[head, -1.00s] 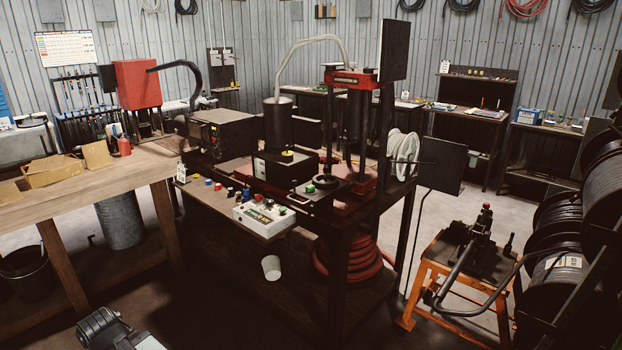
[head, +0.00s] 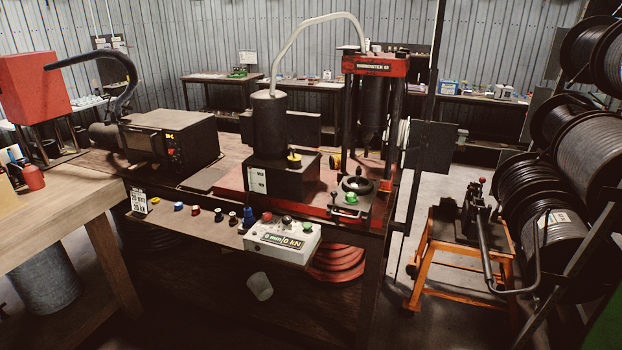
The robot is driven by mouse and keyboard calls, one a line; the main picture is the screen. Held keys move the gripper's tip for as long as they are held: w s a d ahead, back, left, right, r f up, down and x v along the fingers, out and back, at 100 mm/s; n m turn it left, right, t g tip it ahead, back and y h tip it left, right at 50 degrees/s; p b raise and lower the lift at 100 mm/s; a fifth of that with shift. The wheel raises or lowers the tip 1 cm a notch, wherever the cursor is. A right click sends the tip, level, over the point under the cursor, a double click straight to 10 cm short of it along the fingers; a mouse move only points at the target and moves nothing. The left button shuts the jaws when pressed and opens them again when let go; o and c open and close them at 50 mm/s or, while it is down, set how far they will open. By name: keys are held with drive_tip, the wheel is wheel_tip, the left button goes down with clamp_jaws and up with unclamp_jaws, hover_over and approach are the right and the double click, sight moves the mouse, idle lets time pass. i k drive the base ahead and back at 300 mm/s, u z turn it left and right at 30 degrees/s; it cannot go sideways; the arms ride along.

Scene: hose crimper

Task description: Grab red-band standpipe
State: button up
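A row of small fittings stands on the narrow front shelf (head: 165,224) of the dark press bench. Among them are a small piece with red on it (head: 195,210) and a darker reddish piece (head: 218,215) to its right. They are too small to tell which is the red-band standpipe. A blue-and-white piece (head: 179,206) stands to the left, and a dark blue piece (head: 233,218) and a taller blue one (head: 249,216) stand to the right. My gripper is not in view.
The red press (head: 375,66) rises behind. A wooden table (head: 45,212) is at left, an orange stand (head: 462,250) and hose reels (head: 545,180) at right.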

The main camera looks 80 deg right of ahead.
sight(358, 184)
drive_tip(key=z, duration=0.05)
drive_tip(key=i, duration=0.9)
drive_tip(key=z, duration=2.4)
